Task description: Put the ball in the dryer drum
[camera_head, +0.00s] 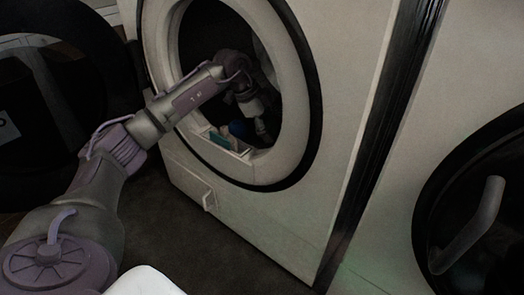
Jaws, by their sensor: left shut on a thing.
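My left arm reaches through the round opening of the front-loading dryer, and my left gripper (262,128) is inside the dark drum (205,38), near the lower part of the opening. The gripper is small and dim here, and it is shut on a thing. A rounded blue thing, seemingly the ball (239,129), shows right at the left side of the fingers, partly hidden. My right gripper is not in view.
A teal and white object (219,139) sits at the lower lip of the opening. An open round door (62,75) stands at the left. Another machine with a dark door and handle (468,228) is at the right. Dark floor lies in front.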

